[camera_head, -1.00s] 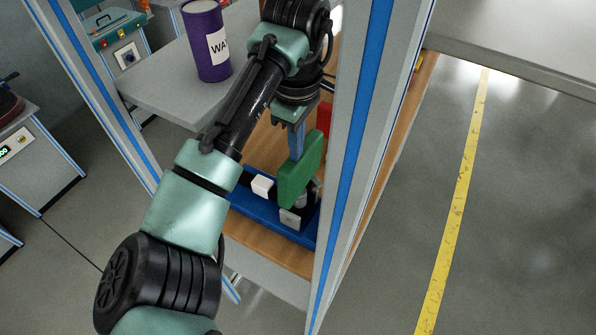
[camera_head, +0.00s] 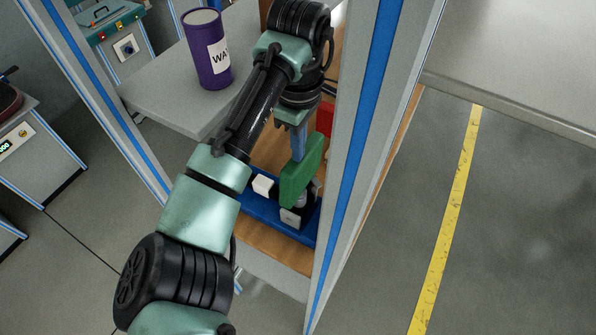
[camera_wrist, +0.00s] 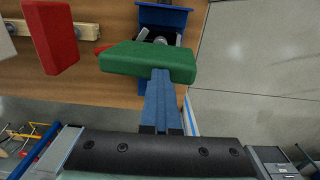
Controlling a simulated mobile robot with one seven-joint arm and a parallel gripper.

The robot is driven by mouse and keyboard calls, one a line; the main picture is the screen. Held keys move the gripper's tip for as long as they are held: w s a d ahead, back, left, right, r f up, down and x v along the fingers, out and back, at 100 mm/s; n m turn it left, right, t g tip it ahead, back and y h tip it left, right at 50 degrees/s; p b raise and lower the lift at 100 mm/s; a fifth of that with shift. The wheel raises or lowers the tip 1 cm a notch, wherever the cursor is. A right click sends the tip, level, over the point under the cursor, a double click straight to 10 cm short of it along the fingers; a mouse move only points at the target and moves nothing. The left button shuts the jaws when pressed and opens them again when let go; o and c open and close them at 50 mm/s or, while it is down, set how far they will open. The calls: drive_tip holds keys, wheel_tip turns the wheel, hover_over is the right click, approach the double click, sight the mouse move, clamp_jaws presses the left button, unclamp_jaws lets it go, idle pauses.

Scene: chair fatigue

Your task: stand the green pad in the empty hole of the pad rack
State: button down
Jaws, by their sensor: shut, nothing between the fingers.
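The green pad (camera_head: 302,172) stands tilted above the blue fixture on the wooden shelf. It also shows broad and flat in the wrist view (camera_wrist: 150,63). My gripper (camera_head: 298,150) has its blue fingers shut together at the pad; in the wrist view the fingers (camera_wrist: 161,82) meet the pad's near edge. I cannot tell whether they touch it or only overlap it in the picture. A red pad (camera_wrist: 54,38) stands to the left in the wrist view, beside a pale rail (camera_wrist: 83,29) that may be part of the rack. I cannot make out the empty hole.
The blue fixture (camera_head: 262,212) carries white blocks (camera_head: 263,184). A blue-striped upright (camera_head: 352,150) stands close to the right of my arm. A purple can (camera_head: 207,60) stands on the grey table (camera_head: 165,100). A white piece (camera_wrist: 6,42) shows at the wrist view's left edge.

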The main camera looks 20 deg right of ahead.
drive_tip(key=shift+s+d+f, duration=0.1)
drive_tip(key=shift+s+f, duration=0.05)
drive_tip(key=shift+f, duration=0.2)
drive_tip(key=r+p, duration=0.2)
drive_tip(key=shift+w+d+p, duration=0.1)
drive_tip(key=shift+w+p, duration=0.1)
drive_tip(key=shift+p, duration=0.1)
wheel_tip(320, 180, up, 2)
drive_tip(key=p, duration=0.2)
drive_tip(key=shift+r+p, duration=0.2)
drive_tip(key=shift+p, duration=0.2)
drive_tip(key=shift+f, duration=0.1)
drive_tip(key=c, duration=1.6)
unclamp_jaws()
drive_tip(key=c, duration=1.1)
unclamp_jaws()
